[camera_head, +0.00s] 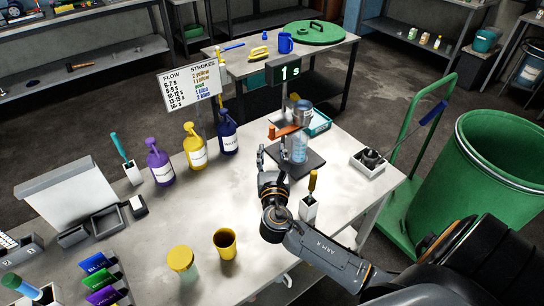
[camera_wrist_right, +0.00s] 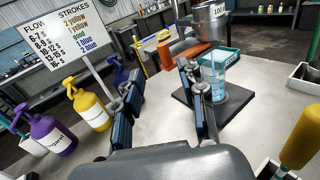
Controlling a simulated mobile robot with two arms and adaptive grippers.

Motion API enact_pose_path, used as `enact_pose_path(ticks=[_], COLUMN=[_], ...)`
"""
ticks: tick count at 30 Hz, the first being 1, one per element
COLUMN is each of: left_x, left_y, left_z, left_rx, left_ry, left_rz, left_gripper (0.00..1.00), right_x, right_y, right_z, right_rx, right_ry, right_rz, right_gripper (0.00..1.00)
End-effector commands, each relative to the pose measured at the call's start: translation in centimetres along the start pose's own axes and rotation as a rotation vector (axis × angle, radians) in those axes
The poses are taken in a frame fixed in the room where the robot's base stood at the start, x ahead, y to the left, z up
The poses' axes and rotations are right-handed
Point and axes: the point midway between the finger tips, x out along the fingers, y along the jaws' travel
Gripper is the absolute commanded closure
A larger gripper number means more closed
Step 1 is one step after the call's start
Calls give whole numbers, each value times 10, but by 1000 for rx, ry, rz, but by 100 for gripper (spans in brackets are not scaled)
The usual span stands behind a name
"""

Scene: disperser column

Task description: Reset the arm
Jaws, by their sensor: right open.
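My right arm (camera_head: 325,257) reaches in from the lower right over the table. Its gripper (camera_head: 270,155) is open and empty, just left of the flow stand. In the right wrist view the gripper's two fingers (camera_wrist_right: 160,88) stand apart with table between them. The stand has a black base (camera_head: 310,167), an orange lever (camera_head: 284,131) and a metal cup (camera_head: 303,112) at the top. A clear graduated beaker (camera_head: 299,149) stands on the base and also shows in the right wrist view (camera_wrist_right: 216,80). My left gripper is not in view.
Purple (camera_head: 160,166), yellow (camera_head: 195,152) and blue (camera_head: 228,138) pump bottles stand behind, below a flow chart (camera_head: 190,88). A yellow cup (camera_head: 225,243), a yellow-lidded jar (camera_head: 182,262) and a yellow-handled tool in a white holder (camera_head: 308,208) are nearby. A green drum (camera_head: 490,165) stands right.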

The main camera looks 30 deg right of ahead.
Motion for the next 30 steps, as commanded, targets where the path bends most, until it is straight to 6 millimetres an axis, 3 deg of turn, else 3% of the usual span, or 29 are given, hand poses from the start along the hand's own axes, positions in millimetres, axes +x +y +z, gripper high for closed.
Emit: enact_pose_path(ticks=[6, 23, 26, 30], left_x=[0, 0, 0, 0], left_y=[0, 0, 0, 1], left_z=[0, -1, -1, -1], left_rx=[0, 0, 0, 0], left_ry=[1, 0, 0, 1], left_rz=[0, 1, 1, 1], left_gripper=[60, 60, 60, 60], right_x=[-16, -17, -26, -61], right_y=[0, -1, -8, -28], right_z=[0, -2, -12, -47], right_rx=[0, 18, 151, 592], right_ry=[1, 9, 67, 257], right_rz=[1, -3, -30, -159], right_gripper=[60, 60, 60, 60])
